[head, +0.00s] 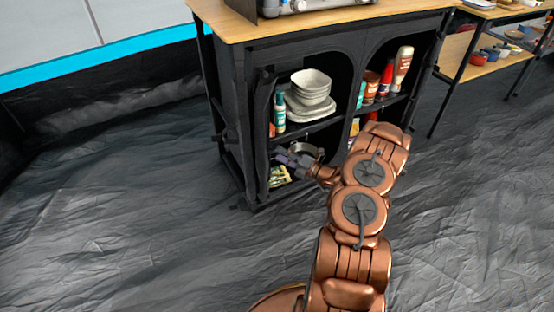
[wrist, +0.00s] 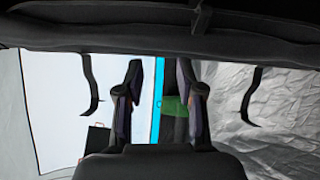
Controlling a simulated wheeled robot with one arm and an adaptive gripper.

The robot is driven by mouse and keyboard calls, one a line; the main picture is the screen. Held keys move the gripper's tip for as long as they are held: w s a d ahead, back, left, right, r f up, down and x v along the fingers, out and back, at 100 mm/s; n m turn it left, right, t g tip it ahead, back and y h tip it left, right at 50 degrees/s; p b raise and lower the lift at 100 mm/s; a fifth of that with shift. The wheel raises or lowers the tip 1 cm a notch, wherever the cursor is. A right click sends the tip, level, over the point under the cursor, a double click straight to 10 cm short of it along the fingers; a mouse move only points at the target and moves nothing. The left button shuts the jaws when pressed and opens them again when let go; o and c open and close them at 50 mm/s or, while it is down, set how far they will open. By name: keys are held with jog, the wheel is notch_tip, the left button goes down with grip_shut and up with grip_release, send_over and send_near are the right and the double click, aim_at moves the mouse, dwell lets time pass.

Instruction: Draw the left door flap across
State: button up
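The black fabric cabinet (head: 232,110) has two arched openings. A dark upright strip (head: 263,130) along the left opening's left edge may be the left door flap, gathered aside; black on black, I cannot tell for sure. In the wrist view a dark band (wrist: 60,35) with dangling black straps (wrist: 90,85) crosses the top; it may be the cabinet edge or the rolled flap. My gripper (head: 290,158) is at the lower part of the left opening. In the wrist view its two fingers (wrist: 160,95) stand apart with nothing seen between them. The dark band lies beyond the fingertips.
White bowls and plates (head: 312,95) and a green bottle (head: 279,112) stand on the left shelf. Bottles (head: 385,80) fill the right shelf. A wooden-shelved rack (head: 460,55) stands at the right. The wrinkled dark floor (head: 130,200) left of the cabinet is clear.

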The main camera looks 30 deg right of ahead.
jog(key=s+d+f+m+h, duration=0.1)
jog(key=d+f+m+h, duration=0.15)
jog(key=f, duration=0.25)
jog(key=b+x, duration=0.2)
jog(key=x, duration=0.5)
jog(key=shift+r, duration=0.35)
jog(key=shift+w+d+y, duration=0.15)
jog(key=shift+y, duration=0.1)
grip_shut()
